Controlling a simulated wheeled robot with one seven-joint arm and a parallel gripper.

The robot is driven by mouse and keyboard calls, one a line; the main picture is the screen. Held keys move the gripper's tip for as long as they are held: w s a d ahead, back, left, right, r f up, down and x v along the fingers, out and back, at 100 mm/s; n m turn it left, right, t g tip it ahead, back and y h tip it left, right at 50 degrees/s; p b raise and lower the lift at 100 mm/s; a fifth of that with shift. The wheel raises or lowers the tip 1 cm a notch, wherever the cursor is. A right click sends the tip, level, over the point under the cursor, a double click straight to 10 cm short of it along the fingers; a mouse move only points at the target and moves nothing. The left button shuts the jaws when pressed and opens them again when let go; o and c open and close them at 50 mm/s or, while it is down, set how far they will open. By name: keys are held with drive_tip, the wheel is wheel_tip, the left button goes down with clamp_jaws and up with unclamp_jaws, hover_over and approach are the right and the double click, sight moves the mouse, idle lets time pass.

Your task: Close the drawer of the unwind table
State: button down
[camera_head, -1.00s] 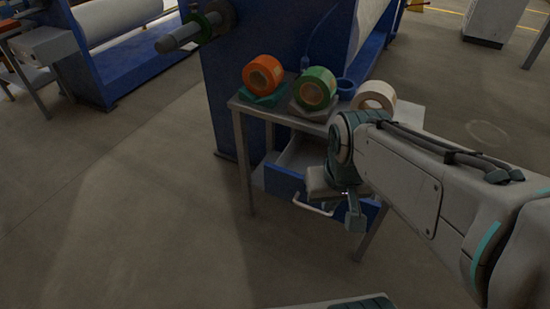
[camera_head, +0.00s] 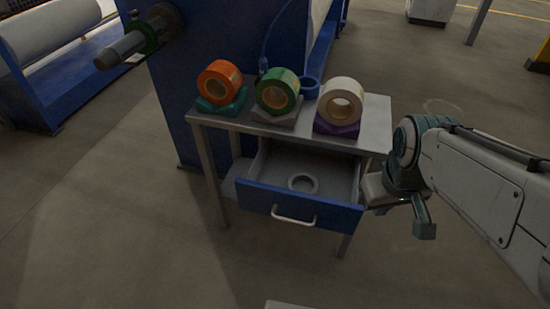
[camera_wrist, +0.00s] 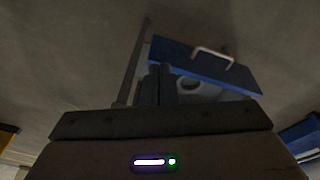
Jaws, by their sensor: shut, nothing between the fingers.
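The drawer (camera_head: 258,196) of the small grey table (camera_head: 374,118) is pulled open. It has a blue front, a silver handle (camera_head: 293,221) and a pale ring (camera_head: 303,183) lying inside. My gripper (camera_head: 424,232) is to the right of the drawer front, apart from the handle, in the head view. In the wrist view, the shut fingers (camera_wrist: 160,84) show in front of the blue drawer front (camera_wrist: 205,65). They hold nothing. Whether they touch the drawer cannot be told.
Orange (camera_head: 219,82), green (camera_head: 278,91) and white (camera_head: 341,100) tape rolls stand on holders on the tabletop. A blue machine (camera_head: 180,100) with a protruding roller shaft (camera_head: 125,48) stands behind. The floor in front and left is clear.

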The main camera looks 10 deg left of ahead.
drive_tip(key=w+a+f+n+b, duration=0.3)
drive_tip(key=w+a+f+n, duration=0.15)
drive_tip(key=a+n, duration=0.55)
drive_tip(key=n+b, duration=0.4)
drive_tip(key=n, duration=1.7)
approach(251, 199)
drive_tip(key=s+r, duration=0.3)
drive_tip(key=s, duration=0.3)
drive_tip(key=w+f, duration=0.1)
drive_tip(key=f, duration=0.2)
drive_tip(key=w+f+b, duration=0.1)
drive_tip(key=w+f, duration=0.1)
drive_tip(key=f, duration=0.1)
drive_tip(key=w+d+f+b, duration=0.1)
drive_tip(key=w+f, duration=0.1)
drive_tip(key=f, duration=0.2)
drive_tip(key=shift+w, duration=0.5)
